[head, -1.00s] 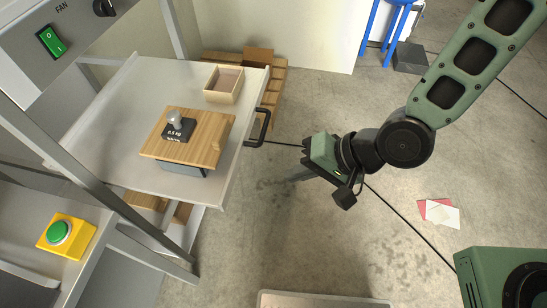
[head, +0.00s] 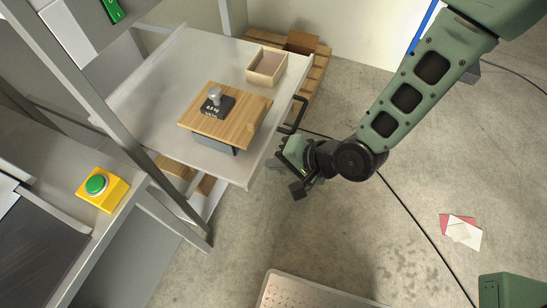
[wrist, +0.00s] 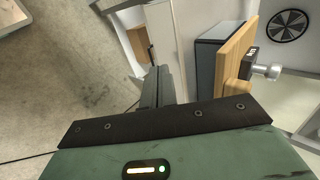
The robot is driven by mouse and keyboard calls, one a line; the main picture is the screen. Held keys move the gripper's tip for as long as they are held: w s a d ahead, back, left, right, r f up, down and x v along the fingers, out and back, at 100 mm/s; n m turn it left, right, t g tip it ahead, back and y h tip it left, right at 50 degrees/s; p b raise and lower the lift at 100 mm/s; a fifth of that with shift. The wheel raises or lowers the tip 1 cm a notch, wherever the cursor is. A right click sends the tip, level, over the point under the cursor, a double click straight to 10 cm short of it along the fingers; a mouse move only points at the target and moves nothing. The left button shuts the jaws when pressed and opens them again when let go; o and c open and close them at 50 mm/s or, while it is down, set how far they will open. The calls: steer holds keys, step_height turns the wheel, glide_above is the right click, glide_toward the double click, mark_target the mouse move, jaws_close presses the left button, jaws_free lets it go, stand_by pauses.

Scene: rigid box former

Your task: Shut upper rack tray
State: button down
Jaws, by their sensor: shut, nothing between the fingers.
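The upper rack tray (head: 155,90) is a pale sheet pulled out of a grey metal frame, with a black handle (head: 299,114) on its right front edge. My gripper (head: 279,166) is beside the tray's front edge, just below the handle in the picture, pointing at the tray. Its fingers are shut and empty; they show in the wrist view (wrist: 163,87). I cannot tell whether they touch the edge.
A yellow box with a green button (head: 97,186) sits on the bench at left. A grey frame post (head: 110,125) crosses in front of the tray. A cable and papers (head: 462,232) lie on open floor at right.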

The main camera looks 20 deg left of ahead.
steer(key=shift+a, duration=0.4)
